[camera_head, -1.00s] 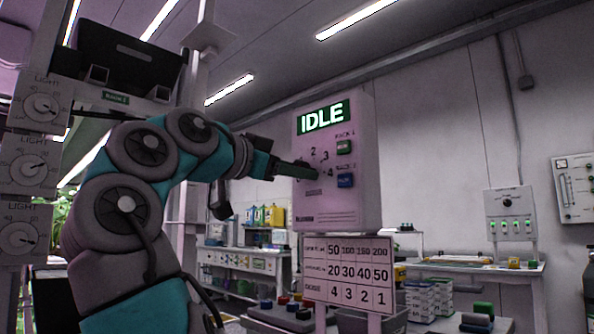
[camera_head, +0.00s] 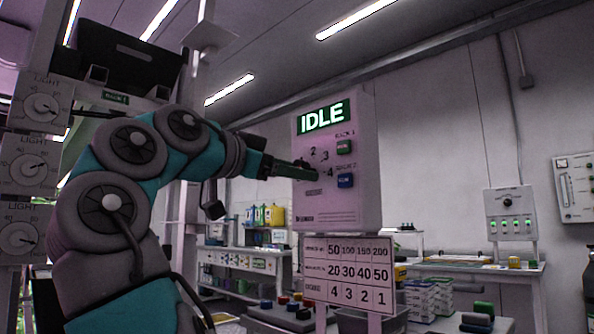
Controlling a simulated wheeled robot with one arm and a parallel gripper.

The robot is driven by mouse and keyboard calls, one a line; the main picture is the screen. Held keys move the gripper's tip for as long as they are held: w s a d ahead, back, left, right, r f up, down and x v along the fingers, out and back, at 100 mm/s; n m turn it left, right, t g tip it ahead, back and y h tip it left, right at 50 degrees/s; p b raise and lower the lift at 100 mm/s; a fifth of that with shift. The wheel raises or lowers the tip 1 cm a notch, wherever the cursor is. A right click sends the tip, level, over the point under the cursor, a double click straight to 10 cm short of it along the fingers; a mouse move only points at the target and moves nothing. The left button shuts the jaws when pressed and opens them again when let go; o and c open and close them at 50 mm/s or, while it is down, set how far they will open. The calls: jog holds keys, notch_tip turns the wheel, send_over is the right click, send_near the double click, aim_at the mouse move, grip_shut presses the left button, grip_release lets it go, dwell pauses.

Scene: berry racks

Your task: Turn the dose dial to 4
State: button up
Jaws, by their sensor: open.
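The dose dial sits on the front left of a pale control box (camera_head: 345,205); the digits 2, 3 and 4 show around it. The dial itself is mostly hidden behind my gripper, so its pointer cannot be read. My gripper (camera_head: 308,171) is open, with its dark green fingers reaching right to the dial's place; I cannot tell whether they touch it. The box's screen (camera_head: 323,117) reads IDLE in white on green. A green button (camera_head: 344,147) and a blue button (camera_head: 345,180) are on the box's right side.
A chart (camera_head: 348,273) below the box lists numbers, with a dose row 4, 3, 2, 1. Light dials (camera_head: 42,108) line the post at left. A bench with a switch box (camera_head: 511,213) stands at right.

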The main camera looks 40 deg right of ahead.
jog(key=a, duration=0.6)
jog(key=shift+s+a+p, duration=0.25)
jog(key=shift+s+p, duration=0.05)
